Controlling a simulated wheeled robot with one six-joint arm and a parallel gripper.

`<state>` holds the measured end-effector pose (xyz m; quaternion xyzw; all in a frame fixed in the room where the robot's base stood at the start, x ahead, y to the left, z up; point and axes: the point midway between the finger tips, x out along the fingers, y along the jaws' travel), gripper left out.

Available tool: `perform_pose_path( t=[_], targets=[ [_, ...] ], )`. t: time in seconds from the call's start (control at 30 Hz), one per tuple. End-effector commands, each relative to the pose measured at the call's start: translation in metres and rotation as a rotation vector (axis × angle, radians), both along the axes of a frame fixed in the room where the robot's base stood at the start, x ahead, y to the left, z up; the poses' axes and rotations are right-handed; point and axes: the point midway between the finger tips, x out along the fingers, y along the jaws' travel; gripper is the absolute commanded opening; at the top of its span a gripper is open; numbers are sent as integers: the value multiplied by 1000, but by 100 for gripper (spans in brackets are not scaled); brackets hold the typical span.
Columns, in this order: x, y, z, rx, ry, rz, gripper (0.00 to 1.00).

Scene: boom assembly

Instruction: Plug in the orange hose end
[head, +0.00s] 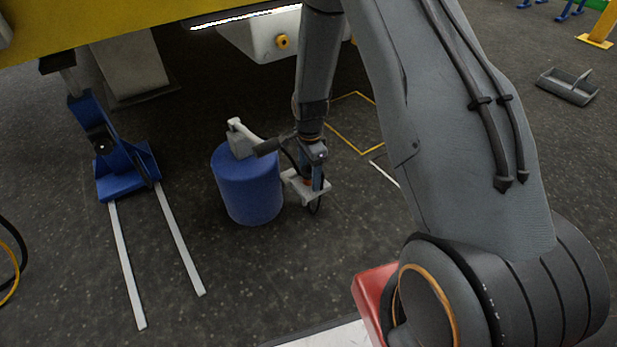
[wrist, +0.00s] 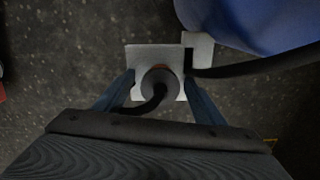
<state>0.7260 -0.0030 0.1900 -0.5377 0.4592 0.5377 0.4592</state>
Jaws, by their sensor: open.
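The orange hose end (wrist: 160,76) sits upright in a pale grey holder (wrist: 143,55) in the wrist view. It shows as a dark round body with a thin orange rim, and a black hose curves away from it. My gripper (wrist: 159,84) is open, with one blue finger on each side of the hose end. I cannot tell whether the fingers touch it. In the head view my gripper (head: 316,178) points down at the holder (head: 303,190), beside the blue drum. A round yellow-orange fitting (head: 282,41) shows on a light grey housing (head: 262,38); I cannot tell whether it is the socket.
A blue drum (head: 248,195) stands just left of the holder, with a grey part with a black bar (head: 241,140) on top. A yellow beam (head: 110,22) crosses overhead. A blue stand (head: 125,175) is at left. The floor between drum and stand is clear.

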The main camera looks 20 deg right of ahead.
Motion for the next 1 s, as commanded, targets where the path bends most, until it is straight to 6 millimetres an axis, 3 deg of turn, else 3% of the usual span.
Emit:
perform_pose_path(
  t=[0.2,0.43,0.77,1.0],
  targets=[
    [0,0,1,0,0,0,62],
    [0,0,1,0,0,0,23],
    [0,0,4,0,0,0,22],
    [0,0,30,0,-2,0,22]
  ],
)
